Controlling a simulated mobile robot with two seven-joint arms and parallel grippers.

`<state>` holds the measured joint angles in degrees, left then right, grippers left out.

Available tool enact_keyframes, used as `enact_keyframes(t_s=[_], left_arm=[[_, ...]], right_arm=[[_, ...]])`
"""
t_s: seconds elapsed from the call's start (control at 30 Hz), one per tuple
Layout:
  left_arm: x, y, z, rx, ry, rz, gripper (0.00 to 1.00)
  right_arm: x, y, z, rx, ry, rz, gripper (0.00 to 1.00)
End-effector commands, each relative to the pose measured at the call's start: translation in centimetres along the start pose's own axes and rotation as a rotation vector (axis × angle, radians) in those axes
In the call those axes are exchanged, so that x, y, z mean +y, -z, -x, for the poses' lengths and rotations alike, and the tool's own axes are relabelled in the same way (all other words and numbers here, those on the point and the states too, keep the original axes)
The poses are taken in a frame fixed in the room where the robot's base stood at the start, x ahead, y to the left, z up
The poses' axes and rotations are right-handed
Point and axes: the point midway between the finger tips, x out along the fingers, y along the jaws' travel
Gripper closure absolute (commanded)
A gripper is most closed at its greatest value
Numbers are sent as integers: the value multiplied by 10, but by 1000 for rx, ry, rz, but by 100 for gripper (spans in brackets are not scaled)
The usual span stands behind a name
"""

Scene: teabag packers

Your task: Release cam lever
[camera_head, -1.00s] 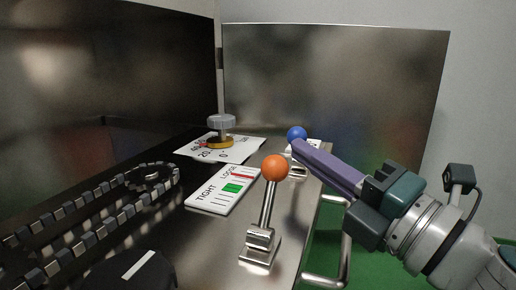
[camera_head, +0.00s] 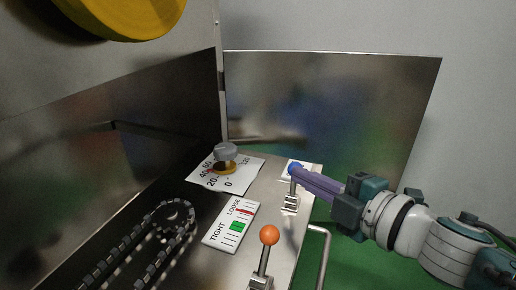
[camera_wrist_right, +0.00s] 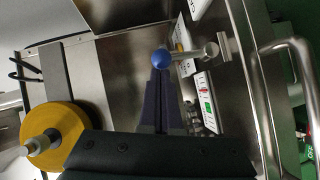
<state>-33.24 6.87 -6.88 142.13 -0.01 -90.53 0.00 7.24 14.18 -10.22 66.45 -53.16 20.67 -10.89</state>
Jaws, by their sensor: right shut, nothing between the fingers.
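A lever with a blue ball knob (camera_head: 295,168) stands near the far right edge of the steel machine top, its short metal stem and bracket (camera_head: 291,203) showing below the ball. A second lever with an orange ball knob (camera_head: 269,235) stands nearer to me. My right gripper (camera_head: 302,177) is shut and empty, its purple fingers pointing left with the tips at the blue knob. In the right wrist view the blue knob (camera_wrist_right: 161,59) is just beyond the closed fingertips (camera_wrist_right: 160,78); I cannot tell whether they touch. My left gripper is not in view.
A TIGHT/LOOSE gauge plate (camera_head: 231,227) and a grey-topped dial knob (camera_head: 225,152) on a numbered plate lie left of the levers. A chain (camera_head: 165,232) runs at lower left. A metal rail handle (camera_head: 323,262) edges the right side, and a steel panel (camera_head: 335,105) stands behind.

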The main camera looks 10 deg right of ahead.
Motion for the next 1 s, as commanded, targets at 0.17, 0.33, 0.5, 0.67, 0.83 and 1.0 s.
enact_keyframes(t_s=[0.17,0.33,0.5,0.67,0.83,1.0], left_arm=[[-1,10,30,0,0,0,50],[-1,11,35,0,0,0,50],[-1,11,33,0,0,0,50],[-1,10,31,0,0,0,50],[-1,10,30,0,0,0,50],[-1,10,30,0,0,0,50]], right_arm=[[14,-8,-5,-2,93,-130,100],[15,-18,-11,-2,169,-243,100],[14,-24,-17,0,165,-248,100],[15,-28,-20,1,165,-245,100],[16,-31,-22,2,165,-246,100],[16,-32,-22,2,164,-245,100]])
